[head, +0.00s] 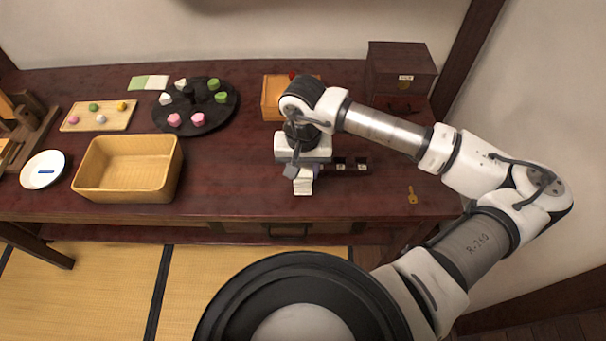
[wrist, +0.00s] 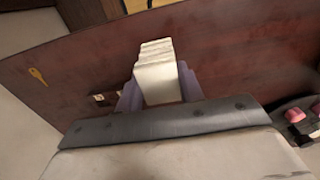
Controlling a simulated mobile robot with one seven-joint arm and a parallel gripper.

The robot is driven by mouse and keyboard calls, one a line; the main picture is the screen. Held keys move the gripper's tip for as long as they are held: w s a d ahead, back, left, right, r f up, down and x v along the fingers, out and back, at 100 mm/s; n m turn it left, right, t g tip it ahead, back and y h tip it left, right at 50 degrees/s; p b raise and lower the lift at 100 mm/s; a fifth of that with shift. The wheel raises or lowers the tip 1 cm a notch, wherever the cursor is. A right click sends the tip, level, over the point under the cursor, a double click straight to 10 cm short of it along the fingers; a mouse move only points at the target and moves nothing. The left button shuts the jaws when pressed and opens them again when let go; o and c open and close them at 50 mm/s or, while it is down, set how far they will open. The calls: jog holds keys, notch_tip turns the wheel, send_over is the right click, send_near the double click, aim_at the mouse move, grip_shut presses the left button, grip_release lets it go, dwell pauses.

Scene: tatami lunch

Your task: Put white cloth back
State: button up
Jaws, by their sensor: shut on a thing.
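The white cloth (head: 303,186) is a folded, stacked-looking strip below my gripper (head: 300,172) in the head view, near the front middle of the dark red table. In the wrist view the cloth (wrist: 156,72) stands between the two purplish fingers of my gripper (wrist: 158,92), which is shut on it. Its lower end is hidden by the gripper. I cannot tell whether the cloth touches the table or hangs just above it.
A tan basket (head: 128,190) stands left, near a white dish (head: 43,170) and a sweets board (head: 98,116). A black round tray (head: 203,128) holds several sweets. An orange box (head: 272,97), a dark chest (head: 400,64) and a key (head: 412,196) are also on the table (head: 230,185).

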aim_at(303, 168)
notch_tip(303, 168, down, 4)
jog(key=shift+r+p, duration=0.1)
jog(key=shift+p, duration=0.25)
jog(key=shift+f+b, duration=0.25)
jog(key=shift+b, duration=0.15)
jog(key=o, duration=0.9)
jog(key=shift+r, duration=0.1)
jog(key=shift+r, duration=0.1)
jog(key=shift+r+p, duration=0.2)
jog(key=shift+p, duration=0.3)
jog(key=shift+r+b, duration=0.35)
notch_tip(303, 168, up, 11)
jog(key=shift+b, duration=0.8)
